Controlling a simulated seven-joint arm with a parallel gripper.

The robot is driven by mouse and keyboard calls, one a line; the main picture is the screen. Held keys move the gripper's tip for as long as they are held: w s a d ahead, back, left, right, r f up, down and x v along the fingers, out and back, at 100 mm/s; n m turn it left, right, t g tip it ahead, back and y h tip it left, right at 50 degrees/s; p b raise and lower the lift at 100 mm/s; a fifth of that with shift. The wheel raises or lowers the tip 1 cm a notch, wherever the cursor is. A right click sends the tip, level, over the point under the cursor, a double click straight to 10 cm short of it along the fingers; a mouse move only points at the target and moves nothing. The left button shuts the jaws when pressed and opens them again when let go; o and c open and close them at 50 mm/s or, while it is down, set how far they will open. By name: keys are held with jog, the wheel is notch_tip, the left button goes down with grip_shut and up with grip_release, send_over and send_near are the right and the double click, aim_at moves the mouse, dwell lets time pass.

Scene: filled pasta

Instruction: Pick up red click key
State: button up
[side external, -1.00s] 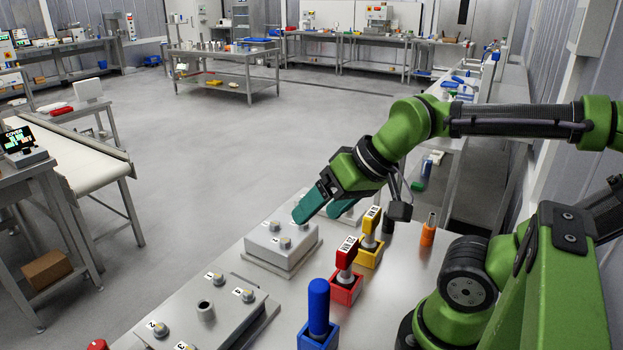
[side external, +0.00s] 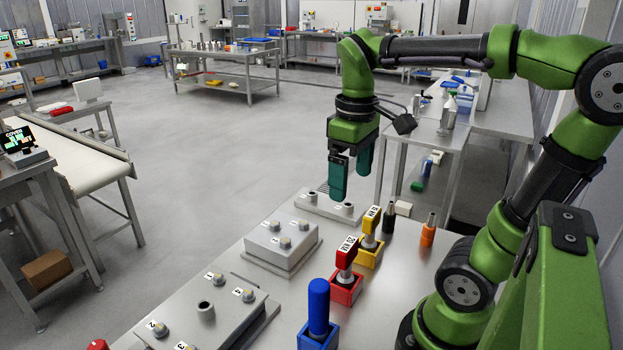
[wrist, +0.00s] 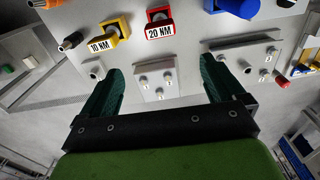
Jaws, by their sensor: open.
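The red click key (side external: 347,253), labelled 20 NM, stands upright in a red square holder (side external: 344,290) on the steel table. In the wrist view the red key (wrist: 160,31) is near the top centre, beyond the fingertips. My gripper (side external: 350,188) points down above the back part of the table, behind and above the key, clear of it. In the wrist view my gripper (wrist: 158,78) shows two teal fingers spread apart with nothing held between them.
A yellow 10 NM key (side external: 371,222) stands just behind the red one, and a blue-handled tool (side external: 318,304) stands in front. Bolted grey blocks (side external: 281,243) lie to the left. An orange-based tool (side external: 428,232) and a black one (side external: 388,218) stand at the back right.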

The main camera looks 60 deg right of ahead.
send_near(348, 244)
notch_tip(348, 244, down, 5)
jog(key=shift+a+f, duration=0.1)
jog(key=shift+w+f, duration=0.1)
jog(key=shift+f, duration=2.75)
jog(key=c, duration=1.2)
notch_tip(348, 244, up, 10)
jog(key=shift+r, duration=0.1)
